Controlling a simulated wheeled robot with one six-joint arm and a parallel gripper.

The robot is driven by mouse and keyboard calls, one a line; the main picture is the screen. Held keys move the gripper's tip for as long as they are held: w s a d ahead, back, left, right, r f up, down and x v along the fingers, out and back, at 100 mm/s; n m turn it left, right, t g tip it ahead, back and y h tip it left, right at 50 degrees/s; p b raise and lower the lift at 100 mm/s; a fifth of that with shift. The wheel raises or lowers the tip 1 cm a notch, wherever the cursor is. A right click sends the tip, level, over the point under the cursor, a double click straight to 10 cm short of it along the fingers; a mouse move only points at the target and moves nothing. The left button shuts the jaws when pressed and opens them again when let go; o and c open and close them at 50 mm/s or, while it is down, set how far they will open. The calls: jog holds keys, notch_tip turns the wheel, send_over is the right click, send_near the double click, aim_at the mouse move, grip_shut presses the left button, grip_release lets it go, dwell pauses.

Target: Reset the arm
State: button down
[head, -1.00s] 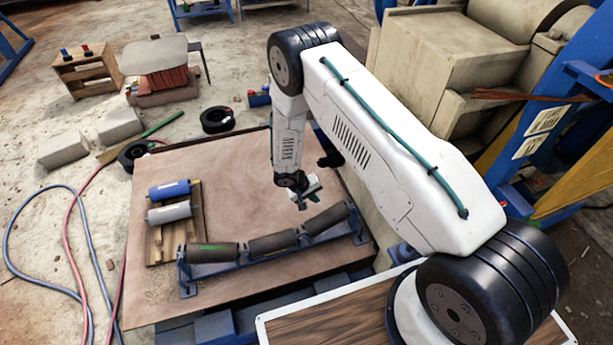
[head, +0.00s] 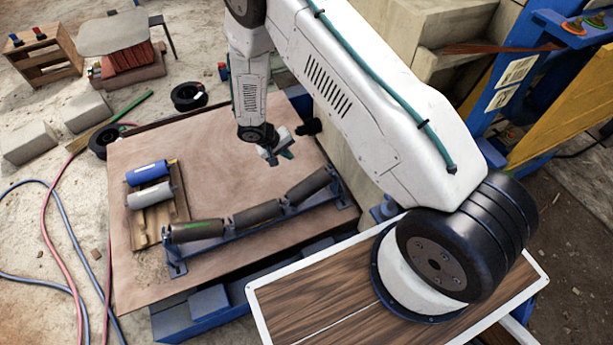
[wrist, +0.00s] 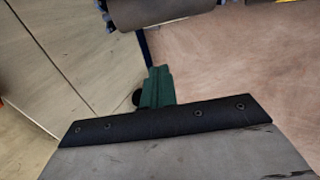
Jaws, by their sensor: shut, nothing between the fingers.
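My gripper (head: 277,156) hangs from my white arm above the far right part of the brown board, and its fingers are shut with nothing between them. In the wrist view the green fingers of my gripper (wrist: 157,86) show closed together, with the brown board (wrist: 240,60) beyond them. In the head view the brown board (head: 215,155) carries a blue frame (head: 240,238) with several dark rollers in a row, just in front of my gripper and apart from it.
A small wooden pallet (head: 150,226) with a blue roller (head: 150,172) and a grey roller (head: 152,195) lies left on the board. Beige machine casing (head: 430,42) and a blue upright (head: 500,85) stand close on the right. Hoses (head: 55,250) lie on the floor at left.

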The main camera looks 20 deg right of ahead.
jog(key=s+d+r+n+g, duration=0.1)
jog(key=s+r, duration=0.4)
jog(key=r, duration=0.5)
jog(key=s+d+r+g+y, duration=0.15)
jog(key=s+r, duration=0.35)
jog(key=r, duration=0.5)
jog(key=s+d+r+n+g, duration=0.15)
jog(key=s+r, duration=0.35)
jog(key=r, duration=0.6)
jog(key=s+d+r+m+t+y, duration=0.1)
jog(key=s+r+t+y, duration=0.3)
jog(key=s+r, duration=1.5)
jog(key=shift+m+t, duration=0.7)
jog(key=shift+m, duration=0.05)
